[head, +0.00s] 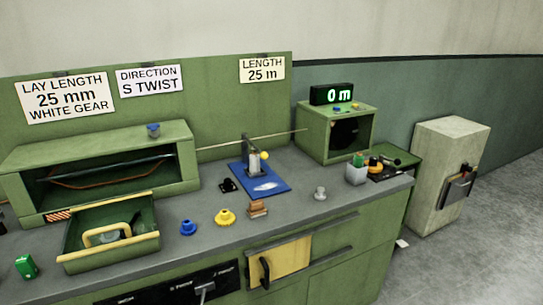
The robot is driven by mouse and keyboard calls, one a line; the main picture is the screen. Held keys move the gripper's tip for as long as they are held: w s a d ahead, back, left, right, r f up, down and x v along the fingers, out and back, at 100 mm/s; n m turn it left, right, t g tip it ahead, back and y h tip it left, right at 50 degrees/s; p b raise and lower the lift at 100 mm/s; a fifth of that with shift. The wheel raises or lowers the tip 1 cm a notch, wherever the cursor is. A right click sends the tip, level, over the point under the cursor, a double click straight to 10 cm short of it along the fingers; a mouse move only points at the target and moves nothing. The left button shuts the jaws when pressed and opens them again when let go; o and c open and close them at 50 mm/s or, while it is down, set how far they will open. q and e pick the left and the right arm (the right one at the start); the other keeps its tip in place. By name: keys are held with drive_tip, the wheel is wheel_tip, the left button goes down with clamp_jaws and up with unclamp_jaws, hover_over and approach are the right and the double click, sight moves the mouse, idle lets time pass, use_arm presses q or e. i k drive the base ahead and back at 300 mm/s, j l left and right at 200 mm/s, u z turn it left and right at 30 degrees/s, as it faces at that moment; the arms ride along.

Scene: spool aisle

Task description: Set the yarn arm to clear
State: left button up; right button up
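A small grey upright post with a dark top and a yellow ball (264,155) stands on a blue plate (279,184) in the middle of the bench. It looks like the yarn arm, but I see no label on it. A thin tan strand (215,145) runs past its top, from the left green housing (185,165) to the right green box (312,125). A pale oval mark lies on the plate in front of the post. Neither of my grippers shows in the head view.
A green drawer tray (150,238) with a yellow handle sits at the front left. A blue knob (188,228), a yellow gear (225,217), brown blocks (257,209) and a grey knob (320,193) stand on the bench. A display (331,94) reads 0 m.

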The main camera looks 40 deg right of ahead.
sight(264, 155)
drive_tip(key=z, duration=1.2)
